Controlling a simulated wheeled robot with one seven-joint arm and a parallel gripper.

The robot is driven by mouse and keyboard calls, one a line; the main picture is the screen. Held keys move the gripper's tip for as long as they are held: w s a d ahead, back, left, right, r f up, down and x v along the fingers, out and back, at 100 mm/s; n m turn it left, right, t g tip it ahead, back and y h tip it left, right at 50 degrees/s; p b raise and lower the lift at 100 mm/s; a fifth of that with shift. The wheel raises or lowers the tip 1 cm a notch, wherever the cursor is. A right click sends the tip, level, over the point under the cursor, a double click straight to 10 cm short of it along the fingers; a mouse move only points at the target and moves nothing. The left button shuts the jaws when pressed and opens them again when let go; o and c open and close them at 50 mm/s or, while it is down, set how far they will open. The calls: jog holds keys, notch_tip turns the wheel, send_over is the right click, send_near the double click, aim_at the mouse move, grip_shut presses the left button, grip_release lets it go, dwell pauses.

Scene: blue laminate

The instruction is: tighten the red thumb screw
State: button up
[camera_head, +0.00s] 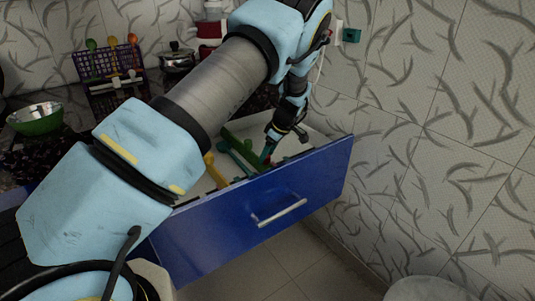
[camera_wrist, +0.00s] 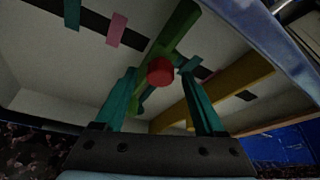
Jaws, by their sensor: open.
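The red thumb screw (camera_wrist: 160,72) shows in the wrist view as a round red knob at the green bar (camera_wrist: 180,28). It lies between the tips of my two teal fingers. My gripper (camera_head: 267,153) is open, with a finger on either side of the screw; I cannot tell whether either touches it. In the head view my gripper reaches down into the open drawer with the blue front (camera_head: 225,222). The screw cannot be made out there.
A yellow bar (camera_wrist: 232,84) runs to the right of the screw. A pink piece (camera_wrist: 117,29) lies on a dark strip at upper left. The drawer's walls surround my gripper, and a tiled wall (camera_head: 440,130) stands to the right. A green bowl (camera_head: 35,121) sits on the counter.

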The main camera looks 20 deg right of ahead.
jog(key=shift+c, duration=0.4)
grip_shut()
